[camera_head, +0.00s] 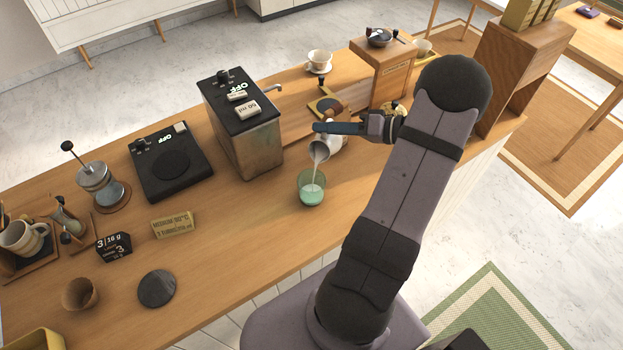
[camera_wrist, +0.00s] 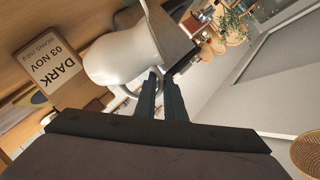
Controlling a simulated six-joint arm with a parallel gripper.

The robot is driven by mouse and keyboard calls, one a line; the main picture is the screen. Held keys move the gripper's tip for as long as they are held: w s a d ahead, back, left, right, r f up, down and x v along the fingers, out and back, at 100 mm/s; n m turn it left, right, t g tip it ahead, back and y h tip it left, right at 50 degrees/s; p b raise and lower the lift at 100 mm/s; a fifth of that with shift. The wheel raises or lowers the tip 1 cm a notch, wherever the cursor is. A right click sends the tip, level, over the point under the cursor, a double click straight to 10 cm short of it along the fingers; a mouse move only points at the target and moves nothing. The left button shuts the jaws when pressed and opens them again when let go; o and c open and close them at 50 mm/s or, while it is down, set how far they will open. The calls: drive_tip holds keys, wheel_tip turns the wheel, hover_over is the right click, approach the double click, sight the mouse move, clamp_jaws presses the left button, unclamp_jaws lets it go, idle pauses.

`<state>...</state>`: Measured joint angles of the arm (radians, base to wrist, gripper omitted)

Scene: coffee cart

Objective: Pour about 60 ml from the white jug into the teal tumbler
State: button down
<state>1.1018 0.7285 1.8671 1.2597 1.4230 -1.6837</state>
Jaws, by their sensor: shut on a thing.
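The white jug (camera_head: 320,150) is tilted over the teal tumbler (camera_head: 311,188) in the head view. A pale stream falls from its lip into the tumbler, which stands upright on the wooden counter with some liquid inside. My gripper (camera_head: 322,128) is above and behind the jug. In the wrist view my gripper (camera_wrist: 163,78) is shut on the handle of the white jug (camera_wrist: 125,62), which appears tipped. The tumbler does not show in the wrist view.
A metal box with a black top (camera_head: 245,130) stands left of the jug. A black scale (camera_head: 170,160) and a yellow label card (camera_head: 172,224) are further left. The counter (camera_head: 250,240) in front of the tumbler is clear.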

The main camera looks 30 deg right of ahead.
drive_tip(key=shift+s+a+f+n+h+b, duration=0.15)
drive_tip(key=shift+s+a+n+b, duration=0.25)
drive_tip(key=shift+b, duration=0.3)
drive_tip(key=shift+s+a+f+n+h+b, duration=0.1)
drive_tip(key=shift+a+f+n+h+b, duration=0.1)
drive_tip(key=shift+a+b, duration=0.4)
drive_tip(key=shift+d+r+p, duration=0.2)
drive_tip(key=shift+r+p, duration=0.05)
drive_tip(key=shift+p, duration=0.1)
drive_tip(key=d+m+p, duration=0.1)
drive_tip(key=w+d+r+m+y+p, duration=0.1)
drive_tip(key=shift+w+d, duration=0.3)
drive_tip(key=shift+d, duration=0.1)
drive_tip(key=shift+w+d+r+m+y, duration=0.1)
drive_tip(key=shift+w+d+m+y, duration=0.05)
drive_tip(key=shift+m+y, duration=0.3)
drive_tip(key=shift+d, duration=0.1)
drive_tip(key=shift+w+d+r+m, duration=0.3)
drive_tip(key=shift+d+m, duration=0.15)
drive_tip(key=shift+m, duration=0.5)
drive_tip(key=shift+w+d+m+y, duration=0.15)
drive_tip(key=shift+d+m+y, duration=0.15)
drive_tip(key=shift+y, duration=0.1)
idle(0.5)
